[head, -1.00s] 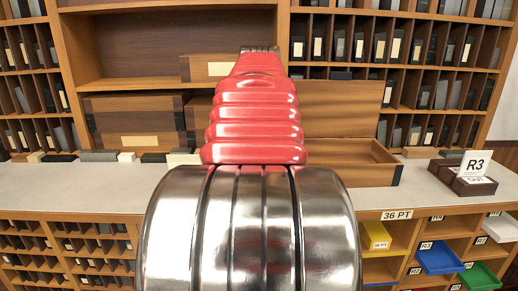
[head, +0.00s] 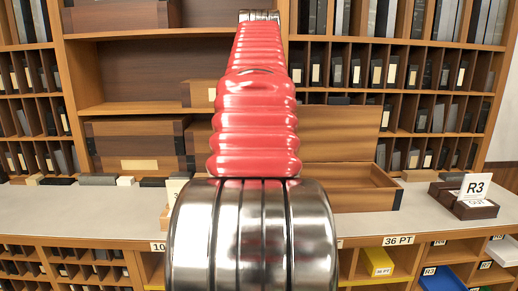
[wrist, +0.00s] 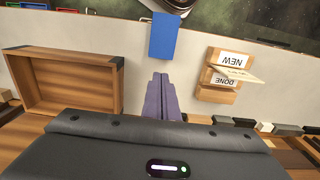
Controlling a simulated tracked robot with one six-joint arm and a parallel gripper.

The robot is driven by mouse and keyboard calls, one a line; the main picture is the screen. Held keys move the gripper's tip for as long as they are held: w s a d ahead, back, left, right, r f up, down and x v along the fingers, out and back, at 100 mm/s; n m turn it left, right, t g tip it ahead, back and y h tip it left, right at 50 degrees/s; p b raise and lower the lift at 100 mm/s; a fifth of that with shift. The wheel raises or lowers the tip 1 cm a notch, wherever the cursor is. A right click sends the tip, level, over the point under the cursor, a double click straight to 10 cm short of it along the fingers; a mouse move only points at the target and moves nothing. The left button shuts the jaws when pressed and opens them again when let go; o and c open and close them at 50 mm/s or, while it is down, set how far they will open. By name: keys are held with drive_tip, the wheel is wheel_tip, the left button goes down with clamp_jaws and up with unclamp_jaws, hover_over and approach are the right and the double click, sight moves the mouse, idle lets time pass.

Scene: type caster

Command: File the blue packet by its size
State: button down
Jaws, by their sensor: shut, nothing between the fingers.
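The blue packet (wrist: 164,37) shows in the wrist view as a flat blue rectangle near the counter's far edge in that picture. My gripper (wrist: 161,78) has its purple fingers together and empty, pointing toward the packet with a gap in the picture. I cannot tell the height of the fingers above the counter. In the head view my red and chrome arm covers the middle, and the packet and fingers are not visible there.
A wooden stand with NEW and DONE cards (wrist: 228,72) is right of the fingers; an open wooden box (wrist: 118,90) is left. The head view shows an R3 card holder (head: 472,198), a yellow bin (head: 377,262) under 36 PT and a blue bin (head: 440,279).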

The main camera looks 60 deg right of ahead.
drive_tip(key=shift+r, duration=0.9)
